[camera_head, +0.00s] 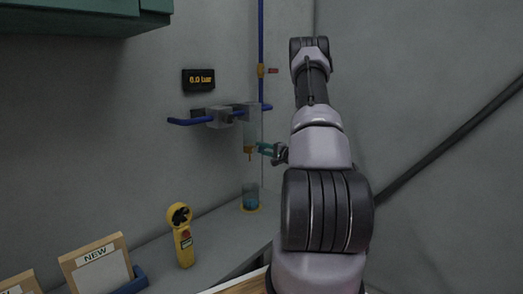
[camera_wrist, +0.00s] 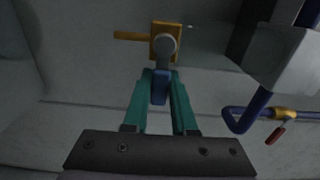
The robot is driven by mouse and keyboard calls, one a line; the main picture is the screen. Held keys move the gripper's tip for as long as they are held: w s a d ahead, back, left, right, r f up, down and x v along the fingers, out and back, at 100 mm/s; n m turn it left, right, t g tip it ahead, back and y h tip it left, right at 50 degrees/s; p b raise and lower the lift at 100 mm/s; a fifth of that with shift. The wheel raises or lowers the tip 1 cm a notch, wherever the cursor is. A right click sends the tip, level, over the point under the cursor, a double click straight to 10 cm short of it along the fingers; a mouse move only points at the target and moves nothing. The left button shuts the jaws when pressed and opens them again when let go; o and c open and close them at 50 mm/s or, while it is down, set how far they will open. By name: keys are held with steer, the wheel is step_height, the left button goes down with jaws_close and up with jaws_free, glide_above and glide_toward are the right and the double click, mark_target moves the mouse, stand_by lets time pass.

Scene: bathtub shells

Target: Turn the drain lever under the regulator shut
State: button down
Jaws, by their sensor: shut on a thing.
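The drain valve, a small brass body (camera_head: 248,153), sits under the clear bowl of the regulator (camera_head: 252,125). In the wrist view the brass body (camera_wrist: 170,30) shows a thin brass stub pointing left and a round grey hub in front. A drain lever with a blue grip (camera_wrist: 159,88) runs from the hub down toward my gripper. My gripper (camera_wrist: 160,80) has teal fingers, one on each side of the blue grip, and is shut on it. In the head view my gripper (camera_head: 266,149) reaches the valve from the right; the lever itself is too small to make out there.
A gauge (camera_head: 198,79) reads 6.0 bar above the blue pipe (camera_head: 188,122). A red-handled valve (camera_head: 266,71) is on the vertical pipe. A cup with blue-green liquid (camera_head: 250,198) stands below the drain. A yellow meter (camera_head: 183,240) and a "NEW" frame (camera_head: 97,262) stand on the counter.

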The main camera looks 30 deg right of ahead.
steer(key=c, duration=0.7)
jaws_free()
steer(key=shift+s, duration=0.1)
steer(key=v, duration=1)
steer(key=shift+s+d, duration=0.1)
steer(key=shift+s, duration=0.25)
